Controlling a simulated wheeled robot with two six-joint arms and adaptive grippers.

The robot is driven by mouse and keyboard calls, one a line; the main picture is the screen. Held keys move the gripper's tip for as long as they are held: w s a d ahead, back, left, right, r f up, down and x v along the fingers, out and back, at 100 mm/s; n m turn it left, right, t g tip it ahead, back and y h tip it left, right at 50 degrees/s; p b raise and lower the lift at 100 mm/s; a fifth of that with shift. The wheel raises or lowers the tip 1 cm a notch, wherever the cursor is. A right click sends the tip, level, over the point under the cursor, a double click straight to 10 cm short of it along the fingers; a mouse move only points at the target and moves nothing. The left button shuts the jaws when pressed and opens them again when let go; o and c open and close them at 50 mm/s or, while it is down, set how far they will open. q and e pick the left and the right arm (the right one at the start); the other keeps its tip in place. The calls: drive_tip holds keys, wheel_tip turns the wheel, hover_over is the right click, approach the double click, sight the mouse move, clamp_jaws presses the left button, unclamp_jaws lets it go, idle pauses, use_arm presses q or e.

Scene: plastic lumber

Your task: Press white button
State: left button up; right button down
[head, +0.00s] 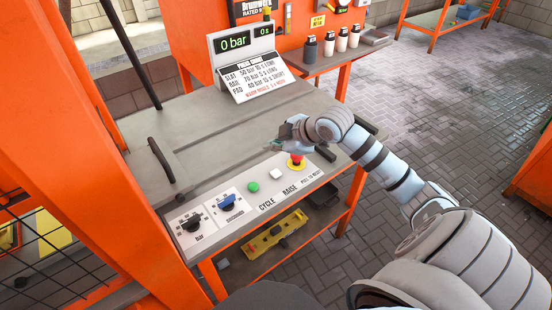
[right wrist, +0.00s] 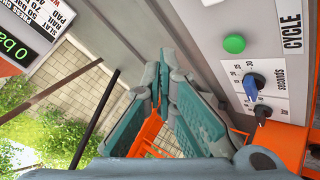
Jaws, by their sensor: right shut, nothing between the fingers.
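The white button (head: 276,174) sits on the grey control panel (head: 228,230), between a green button (head: 253,187) and a red mushroom button on a yellow base (head: 296,164). My right gripper (head: 277,145) is shut and empty, above the tabletop just behind the white and red buttons, apart from the white one. In the right wrist view the gripper's teal fingers (right wrist: 161,80) point past the panel, whose green button (right wrist: 234,43) shows at the right. The white button is out of that view. My left gripper is not in view.
Blue (head: 227,202) and black (head: 191,221) knobs sit at the panel's left. A black handle (head: 161,160) stands on the table's left. A display (head: 234,42) reads 0 bar above an instruction sign (head: 254,79). Several bottles (head: 341,40) stand on a shelf behind.

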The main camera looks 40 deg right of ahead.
drive_tip(key=b, duration=0.5)
hover_over(275, 175)
wheel_tip(275, 175, down, 7)
drive_tip(key=shift+w+r, duration=0.1)
drive_tip(key=shift+r, duration=0.1)
drive_tip(key=shift+f+b, duration=0.45)
drive_tip(key=shift+f, duration=0.1)
idle(0.4)
drive_tip(key=shift+f, duration=0.4)
drive_tip(key=shift+f, duration=0.45)
idle(0.4)
idle(0.4)
drive_tip(key=shift+r+p, duration=0.9)
drive_tip(key=shift+p, duration=0.2)
